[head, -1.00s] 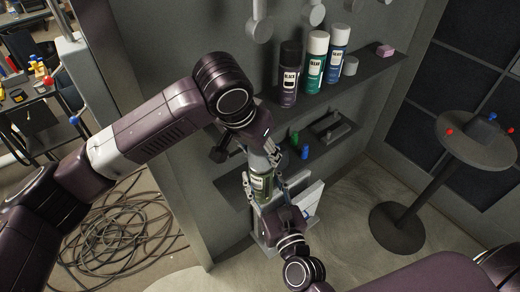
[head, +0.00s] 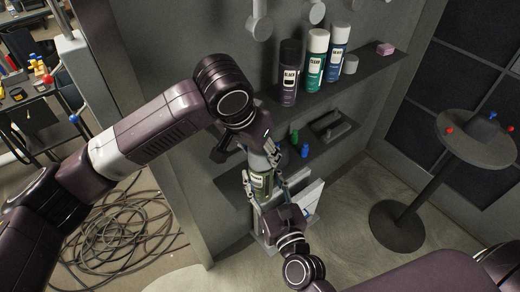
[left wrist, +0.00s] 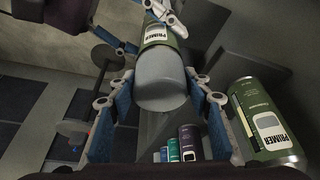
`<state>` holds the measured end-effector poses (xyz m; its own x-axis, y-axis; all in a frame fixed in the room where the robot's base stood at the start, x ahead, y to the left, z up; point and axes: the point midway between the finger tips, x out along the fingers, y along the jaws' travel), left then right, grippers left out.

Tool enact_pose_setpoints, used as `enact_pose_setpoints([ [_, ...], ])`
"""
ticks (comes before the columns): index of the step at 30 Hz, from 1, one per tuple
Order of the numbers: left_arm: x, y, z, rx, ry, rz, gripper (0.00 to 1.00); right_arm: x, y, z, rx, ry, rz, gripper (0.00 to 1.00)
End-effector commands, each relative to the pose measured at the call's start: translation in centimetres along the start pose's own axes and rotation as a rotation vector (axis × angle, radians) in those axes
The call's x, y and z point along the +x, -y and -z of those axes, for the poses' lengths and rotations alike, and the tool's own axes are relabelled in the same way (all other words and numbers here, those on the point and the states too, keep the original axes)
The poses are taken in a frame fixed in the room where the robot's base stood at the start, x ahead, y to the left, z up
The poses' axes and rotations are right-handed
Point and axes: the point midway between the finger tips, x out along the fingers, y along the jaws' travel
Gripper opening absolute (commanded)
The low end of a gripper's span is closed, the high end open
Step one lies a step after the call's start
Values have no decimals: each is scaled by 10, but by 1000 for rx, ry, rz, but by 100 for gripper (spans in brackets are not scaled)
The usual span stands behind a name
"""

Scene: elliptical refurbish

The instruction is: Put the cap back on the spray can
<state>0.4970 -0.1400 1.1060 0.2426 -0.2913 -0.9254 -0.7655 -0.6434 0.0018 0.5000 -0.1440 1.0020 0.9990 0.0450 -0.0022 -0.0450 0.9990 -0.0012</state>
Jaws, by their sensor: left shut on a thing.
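The green spray can (head: 261,186), labelled PRIMER, stands roughly upright in the middle of the head view. It also shows in the left wrist view (left wrist: 158,35). The grey cap (left wrist: 162,80) is at the can's top end, in line with it and seemingly touching; I cannot tell whether it is fully seated. My left gripper (head: 262,150) comes from above and is shut on the cap, with blue-padded fingers on both sides in the left wrist view (left wrist: 163,95). My right gripper (head: 265,188) comes from below, its fingers on both sides of the can's body.
Black, green and blue cans (head: 313,62) stand on the upper shelf (head: 360,75) beside a grey cap (head: 350,65) and a pink block (head: 386,49). Small bottles (head: 304,151) are on the lower shelf. Another PRIMER can (left wrist: 262,122) shows at right in the left wrist view. A round table (head: 470,150) stands right.

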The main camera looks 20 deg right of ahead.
Motion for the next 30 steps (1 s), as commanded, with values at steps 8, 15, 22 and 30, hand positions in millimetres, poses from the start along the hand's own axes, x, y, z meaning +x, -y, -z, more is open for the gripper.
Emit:
enact_pose_setpoints([
  [8, 3, 0, -1, 0, 0, 0, 36, 0, 0, -1, 0, 1, 0, 12],
  [15, 4, 0, -2, 0, 0, 0, 61, 0, 0, -1, 0, 2, 0, 12],
  [22, 4, 0, -2, 0, 0, 0, 66, 0, 0, -1, 0, 2, 0, 12],
  [30, 4, 0, -2, 0, 0, 0, 93, 0, 0, -1, 0, 2, 0, 12],
])
